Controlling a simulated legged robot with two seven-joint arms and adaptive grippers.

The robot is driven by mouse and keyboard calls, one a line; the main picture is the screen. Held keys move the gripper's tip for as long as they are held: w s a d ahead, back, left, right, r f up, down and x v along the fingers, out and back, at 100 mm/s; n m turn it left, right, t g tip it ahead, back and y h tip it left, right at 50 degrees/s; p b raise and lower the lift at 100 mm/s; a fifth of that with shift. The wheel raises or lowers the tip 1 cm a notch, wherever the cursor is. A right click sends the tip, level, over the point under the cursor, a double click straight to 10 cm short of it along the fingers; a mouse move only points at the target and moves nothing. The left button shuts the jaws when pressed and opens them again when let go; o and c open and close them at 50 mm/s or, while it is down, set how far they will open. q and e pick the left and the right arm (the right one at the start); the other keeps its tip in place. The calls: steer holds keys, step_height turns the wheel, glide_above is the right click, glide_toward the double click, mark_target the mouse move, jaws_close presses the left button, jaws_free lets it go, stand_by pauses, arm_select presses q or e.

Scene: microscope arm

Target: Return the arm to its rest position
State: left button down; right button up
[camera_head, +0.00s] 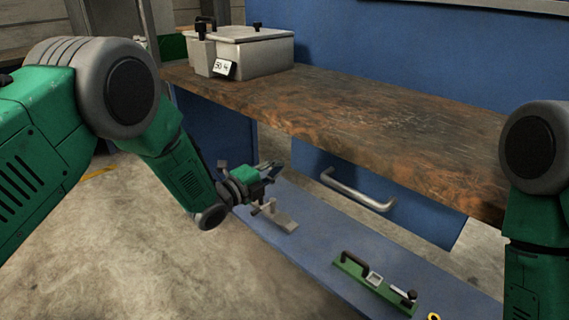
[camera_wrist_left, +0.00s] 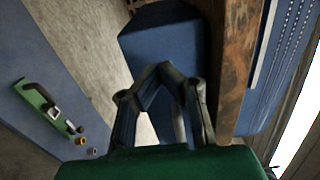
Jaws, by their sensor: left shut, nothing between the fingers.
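My left arm, green and grey, reaches in from the left in the head view. My left gripper (camera_head: 278,168) is in front of the bench, low beside the edge of the wooden top and above the blue lower surface. In the left wrist view its dark fingers (camera_wrist_left: 168,72) come together at the tips, with nothing seen between them. My right arm (camera_head: 535,210) hangs at the right edge of the head view; its gripper is out of frame. No microscope can be made out.
The wooden bench top (camera_head: 390,125) carries a grey metal box (camera_head: 255,52) at its back left. A metal bar handle (camera_head: 358,190) is below. A grey bracket (camera_head: 276,216) and a green tool (camera_head: 352,266) lie on the blue surface (camera_head: 320,232). Open concrete floor is at left.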

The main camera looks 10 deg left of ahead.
arm_select(q)
steer(key=s+a+f+n+g+y+p, duration=0.2)
steer(key=s+a+f+n+y+p, duration=0.15)
steer(key=s+a+f+n, duration=0.45)
steer(key=s+a+f+n+g+y+p, duration=0.2)
steer(key=s+a+f+n+g+y, duration=0.15)
steer(key=s, duration=0.85)
steer(key=s+a+f+n+g+y+p, duration=0.1)
steer(key=s+n, duration=0.3)
steer(key=s, duration=0.5)
steer(key=s+a+f+n+g+y+p, duration=0.1)
steer(key=s+a+n+g, duration=0.2)
steer(key=s, duration=0.6)
steer(key=s+a+f+n+g+y+p, duration=0.1)
steer(key=s+a+n+g+y+p, duration=0.1)
steer(key=s+n, duration=0.4)
steer(key=s+a+g, duration=0.1)
steer(key=s+g, duration=0.1)
steer(key=s, duration=0.1)
steer(key=shift+f, duration=0.15)
arm_select(e)
step_height(320, 180, up, 9)
steer(key=shift+d+r, duration=0.2)
steer(key=shift+d, duration=0.05)
arm_select(q)
steer(key=shift+s+n, duration=0.1)
steer(key=shift+n, duration=0.15)
